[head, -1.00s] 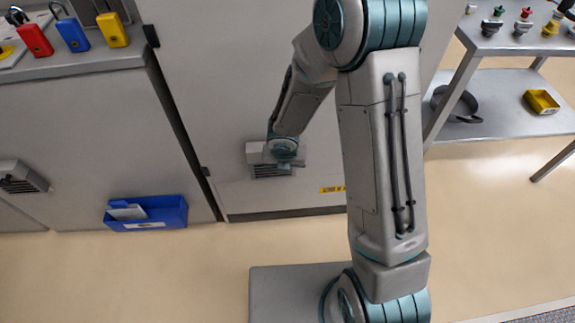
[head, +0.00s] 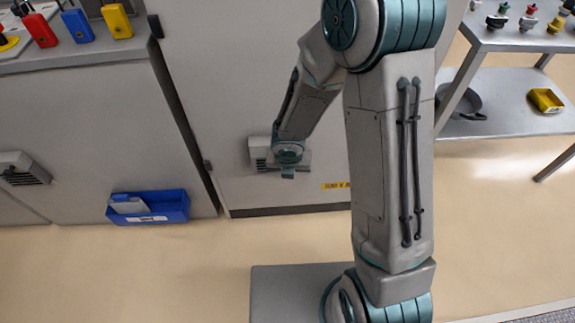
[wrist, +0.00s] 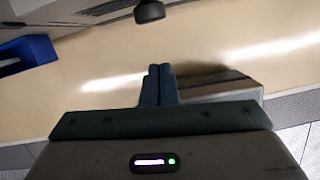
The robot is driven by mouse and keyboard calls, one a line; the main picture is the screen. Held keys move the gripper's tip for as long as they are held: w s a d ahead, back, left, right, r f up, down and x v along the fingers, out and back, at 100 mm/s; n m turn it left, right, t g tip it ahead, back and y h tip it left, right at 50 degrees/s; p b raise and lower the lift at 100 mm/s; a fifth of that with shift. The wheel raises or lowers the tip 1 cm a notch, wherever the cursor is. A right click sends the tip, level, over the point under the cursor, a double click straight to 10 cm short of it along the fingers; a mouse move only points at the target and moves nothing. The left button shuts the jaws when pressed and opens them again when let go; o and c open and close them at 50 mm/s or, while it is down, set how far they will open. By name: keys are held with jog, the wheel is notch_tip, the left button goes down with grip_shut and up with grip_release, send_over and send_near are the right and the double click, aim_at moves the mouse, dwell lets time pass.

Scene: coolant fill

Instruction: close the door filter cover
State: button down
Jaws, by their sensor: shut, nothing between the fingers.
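The door filter cover (head: 259,153) is a light grey housing with dark slats, low on the cabinet door in the head view. My wrist hides much of it, and I cannot tell how far open it stands. My gripper (head: 288,174) is in front of its lower part. In the wrist view the two dark fingers of my gripper (wrist: 159,70) are together and empty, with floor behind them. A slatted grey part (wrist: 105,8) shows at the top edge of the wrist view, beside a dark rounded piece (wrist: 149,11). I cannot tell whether my gripper touches the cover.
A blue bin (head: 150,208) hangs on the neighbouring cabinet at left, and it also shows in the wrist view (wrist: 25,56). A second grille (head: 22,170) is at far left. A metal cart (head: 505,122) stands at right.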

jog(key=p+v, duration=0.7)
jog(key=v, duration=0.3)
jog(key=shift+d, duration=0.2)
jog(key=s+d+r+m+h+p, duration=0.1)
jog(key=d+r+m+p, duration=0.35)
jog(key=r+m, duration=0.5)
jog(key=s+d+r+m+h+p, duration=0.1)
jog(key=d+r+m+p, duration=0.2)
jog(key=d+r+m, duration=0.45)
jog(key=s+r+m+y+p, duration=0.1)
jog(key=s+r+m, duration=0.3)
jog(key=r+m, duration=0.4)
jog(key=s+r+m+y+p, duration=0.1)
jog(key=s+r+m+p, duration=0.3)
jog(key=r+m, duration=0.5)
jog(key=shift+s+d+m+p, duration=0.2)
jog(key=shift+s+m+p, duration=0.15)
jog(key=shift+s+m, duration=0.35)
